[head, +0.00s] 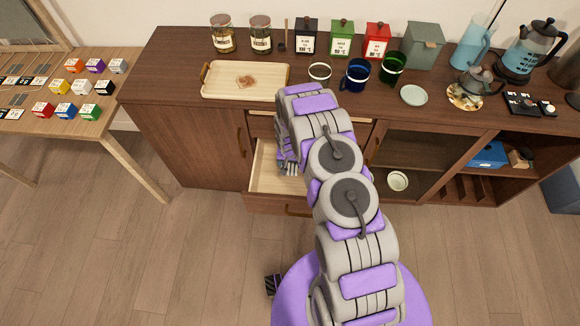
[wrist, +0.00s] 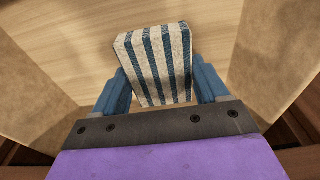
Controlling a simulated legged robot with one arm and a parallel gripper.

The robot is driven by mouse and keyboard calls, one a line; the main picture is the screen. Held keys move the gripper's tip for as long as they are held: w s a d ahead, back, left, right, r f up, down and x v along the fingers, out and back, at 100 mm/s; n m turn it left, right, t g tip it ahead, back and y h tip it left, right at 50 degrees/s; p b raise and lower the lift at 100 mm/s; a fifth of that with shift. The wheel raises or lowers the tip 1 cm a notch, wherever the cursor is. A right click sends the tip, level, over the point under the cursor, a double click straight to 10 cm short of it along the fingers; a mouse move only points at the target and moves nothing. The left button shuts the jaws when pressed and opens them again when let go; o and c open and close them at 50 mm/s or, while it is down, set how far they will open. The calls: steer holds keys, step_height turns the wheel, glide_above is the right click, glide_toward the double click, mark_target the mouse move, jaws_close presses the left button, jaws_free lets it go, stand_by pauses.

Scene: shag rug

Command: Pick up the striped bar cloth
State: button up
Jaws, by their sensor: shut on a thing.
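The striped bar cloth (wrist: 157,62), a folded block with blue and white stripes, shows in the wrist view. It stands between the two blue fingers of my gripper (wrist: 160,90), which is shut on it. The pale wooden drawer floor (wrist: 75,30) lies beyond the cloth; I cannot tell whether the cloth still touches it. In the head view my arm reaches down into the open drawer (head: 262,172) of the brown cabinet. The gripper and the cloth are hidden behind my arm there, apart from some finger-like parts at the drawer.
The cabinet top (head: 180,70) holds a wooden tray (head: 220,90), jars, tins, mugs and kettles. An open shelf at right holds a bowl (head: 398,181) and a blue box (head: 488,155). A table (head: 60,125) with small coloured boxes stands at left. The floor in front is mostly clear.

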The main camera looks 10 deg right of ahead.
steer(key=r, duration=0.1)
steer(key=d+r, duration=0.1)
steer(key=shift+s+d+r+p, duration=0.1)
steer(key=shift+s+r+p, duration=0.05)
steer(key=shift+r+p, duration=0.2)
steer(key=s+d+p, duration=0.1)
steer(key=s+d, duration=0.1)
steer(key=d, duration=0.6)
steer(key=s+d+p, duration=0.1)
steer(key=s+d, duration=0.2)
steer(key=d, duration=0.6)
steer(key=shift+s+d+f, duration=0.3)
steer(key=shift+s, duration=0.05)
